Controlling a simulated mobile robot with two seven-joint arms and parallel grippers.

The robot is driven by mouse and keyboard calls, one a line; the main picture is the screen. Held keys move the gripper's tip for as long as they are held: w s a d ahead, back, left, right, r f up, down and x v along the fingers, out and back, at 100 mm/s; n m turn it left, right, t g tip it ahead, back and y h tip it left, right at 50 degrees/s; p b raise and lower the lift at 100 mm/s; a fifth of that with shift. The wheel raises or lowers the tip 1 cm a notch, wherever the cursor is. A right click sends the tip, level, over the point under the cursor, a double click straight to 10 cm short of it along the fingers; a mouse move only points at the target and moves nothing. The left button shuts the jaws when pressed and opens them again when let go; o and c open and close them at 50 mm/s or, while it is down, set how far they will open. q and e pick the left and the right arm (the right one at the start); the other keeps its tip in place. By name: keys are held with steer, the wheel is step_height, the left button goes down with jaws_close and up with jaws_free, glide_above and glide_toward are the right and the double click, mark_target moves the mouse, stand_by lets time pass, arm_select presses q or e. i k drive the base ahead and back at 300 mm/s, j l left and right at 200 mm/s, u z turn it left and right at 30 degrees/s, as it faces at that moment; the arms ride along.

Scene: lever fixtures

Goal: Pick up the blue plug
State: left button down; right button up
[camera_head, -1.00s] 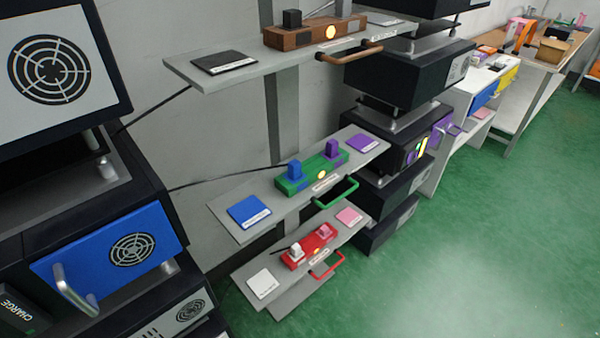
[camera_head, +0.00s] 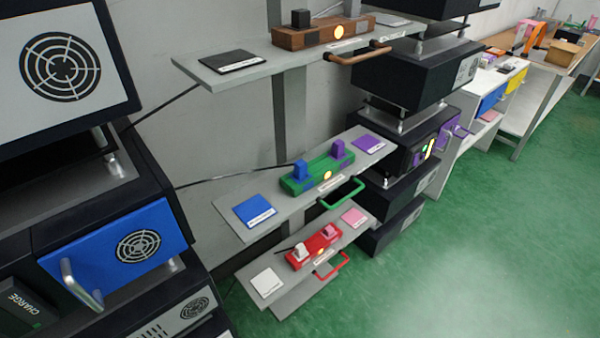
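The blue plug (camera_head: 300,170) stands upright in the left end of the green power strip (camera_head: 318,174) on the middle grey shelf (camera_head: 290,208). A purple plug (camera_head: 338,149) stands in the strip's right end. A dark cable runs from the left to near the blue plug. A blue pad (camera_head: 254,211) with a white label lies on the shelf left of the strip, and a purple pad (camera_head: 368,142) lies to its right. A green handle (camera_head: 343,193) sticks out at the front. Neither of my grippers shows in the head view.
The upper shelf (camera_head: 235,74) holds a brown strip (camera_head: 318,35); the lower one holds a red strip (camera_head: 313,246) with white and pink plugs. Black cabinets with a blue door (camera_head: 115,250) stand at left. Green floor (camera_head: 480,230) at right is clear.

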mark_target(301, 168)
steer(key=i+l+u, duration=0.15)
steer(key=l, duration=0.25)
steer(key=i+l+u, duration=0.15)
steer(key=l, duration=0.25)
steer(key=i+l+u, duration=0.15)
steer(key=l, duration=0.25)
steer(key=i+l+u, duration=0.2)
steer(key=l, duration=0.25)
steer(key=l+u, duration=0.15)
steer(key=l, duration=0.25)
